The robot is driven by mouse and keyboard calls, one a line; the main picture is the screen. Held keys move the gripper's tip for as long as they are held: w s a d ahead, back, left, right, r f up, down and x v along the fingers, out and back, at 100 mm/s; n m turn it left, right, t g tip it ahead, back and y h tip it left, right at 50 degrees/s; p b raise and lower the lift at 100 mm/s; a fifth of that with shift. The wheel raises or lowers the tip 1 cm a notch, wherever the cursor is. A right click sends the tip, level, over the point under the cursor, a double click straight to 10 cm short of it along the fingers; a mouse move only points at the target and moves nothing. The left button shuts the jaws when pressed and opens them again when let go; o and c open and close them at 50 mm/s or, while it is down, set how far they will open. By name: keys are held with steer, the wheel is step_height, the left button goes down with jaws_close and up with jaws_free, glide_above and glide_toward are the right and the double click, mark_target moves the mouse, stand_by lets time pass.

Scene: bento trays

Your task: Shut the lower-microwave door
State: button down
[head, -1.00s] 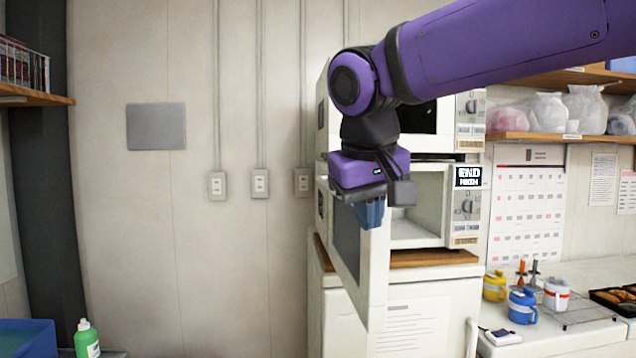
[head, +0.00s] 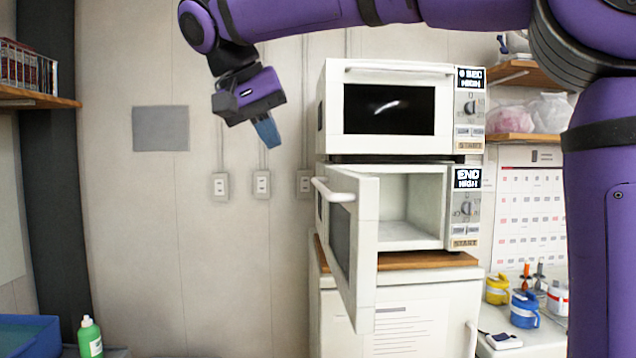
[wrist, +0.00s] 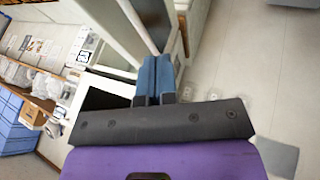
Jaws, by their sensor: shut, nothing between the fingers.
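The lower microwave (head: 447,210) is white and sits on a wooden board on a white cabinet, its display reading END. Its door (head: 366,262) stands wide open, hinged at the left and swung out toward me, with a white handle (head: 334,190) on its outer left side. The empty interior shows. My gripper (head: 268,133) is shut and empty, in the air left of the upper microwave and apart from the door. In the wrist view its blue fingers (wrist: 155,72) are together, with white door or microwave surfaces beyond them.
The upper microwave (head: 400,108) stands on top, its door shut. Shelves and a calendar (head: 529,215) are at the right. Mugs, such as the blue one (head: 524,309), stand on the right counter. A green bottle (head: 89,338) is at the lower left. The space left of the door looks clear.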

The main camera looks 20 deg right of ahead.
steer(key=d+r+x, duration=0.1)
steer(key=d+x, duration=0.1)
steer(key=x, duration=0.9)
steer(key=shift+s+d+m, duration=0.2)
steer(key=shift+d+m, duration=0.05)
steer(key=shift+m, duration=0.05)
steer(key=shift+r, duration=0.1)
